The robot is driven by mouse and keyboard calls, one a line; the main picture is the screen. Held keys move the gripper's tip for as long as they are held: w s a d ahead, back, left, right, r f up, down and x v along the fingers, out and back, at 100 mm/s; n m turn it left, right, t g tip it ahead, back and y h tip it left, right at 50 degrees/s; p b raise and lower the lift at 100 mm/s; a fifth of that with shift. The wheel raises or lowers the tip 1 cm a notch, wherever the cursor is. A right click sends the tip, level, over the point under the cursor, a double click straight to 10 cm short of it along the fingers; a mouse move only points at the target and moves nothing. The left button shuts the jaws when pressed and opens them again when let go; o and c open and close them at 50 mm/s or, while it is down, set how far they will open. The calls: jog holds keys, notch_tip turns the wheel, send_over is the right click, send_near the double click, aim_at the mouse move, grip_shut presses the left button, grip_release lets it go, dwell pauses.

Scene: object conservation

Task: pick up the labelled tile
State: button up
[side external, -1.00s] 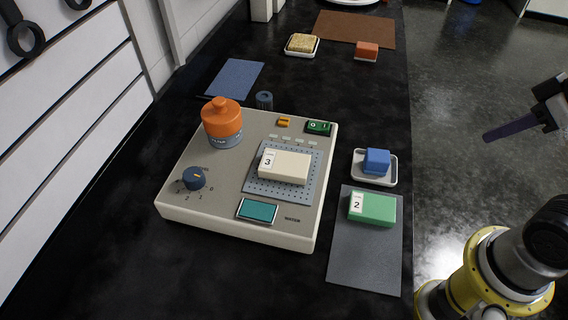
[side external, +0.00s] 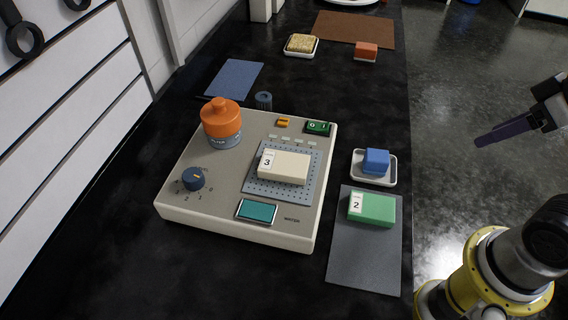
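A cream tile (side external: 285,167) with a white label reading 3 lies on the perforated grey-blue pad (side external: 256,191) of a beige device. A green tile (side external: 376,209) with a white label reading 2 lies on a grey mat (side external: 363,262) to the right of the device. My gripper (side external: 480,141) is in the air at the right edge of the picture, well apart from both tiles. One dark finger shows side-on, pointing left. The other finger cannot be made out, so its opening is unclear. I see nothing held.
The beige device (side external: 235,225) carries an orange-topped bottle (side external: 221,119), a knob (side external: 193,179) and a teal panel (side external: 257,211). A blue block (side external: 376,161) sits in a white dish (side external: 390,179) above the green tile. A sponge (side external: 301,43) and an orange block (side external: 366,51) lie farther back.

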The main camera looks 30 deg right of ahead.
jog(key=o, duration=0.7)
jog(key=shift+c, duration=0.2)
jog(key=w+a+r+n+g, duration=0.1)
jog(key=w+a+r+n, duration=0.1)
jog(key=w+r, duration=0.55)
jog(key=n+g, duration=0.5)
jog(key=n, duration=0.2)
send_over(284, 162)
notch_tip(284, 162, down, 13)
jog(key=shift+w+d, duration=0.15)
jog(key=shift+s+f, duration=0.2)
jog(key=shift+f, duration=2.45)
